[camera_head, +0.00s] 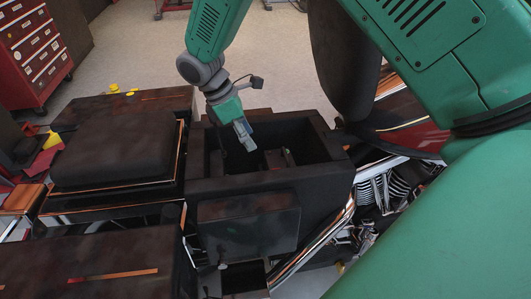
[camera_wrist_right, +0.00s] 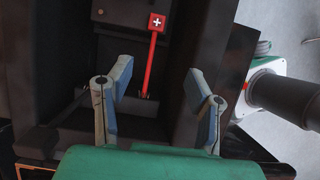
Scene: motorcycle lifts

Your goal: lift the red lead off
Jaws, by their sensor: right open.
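The red lead (camera_wrist_right: 150,58) shows in the right wrist view as a thin red strip with a square red tab bearing a white plus sign at its top. Its lower end meets a small dark fitting on the floor of a dark open compartment (camera_head: 265,183). I cannot make out the lead in the head view. My right gripper (camera_head: 245,136) points down into the compartment. In the right wrist view its blue-grey fingers (camera_wrist_right: 160,70) are apart and empty, with the lead seen between them, nearer the left finger. My left gripper is not in view.
The compartment's dark walls surround the right gripper closely. A black padded seat (camera_head: 115,150) lies to the left, and a dark upright backrest (camera_head: 345,55) stands at the right. Chrome pipes and an engine (camera_head: 385,190) are at the lower right. A red tool cabinet (camera_head: 33,55) stands far left.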

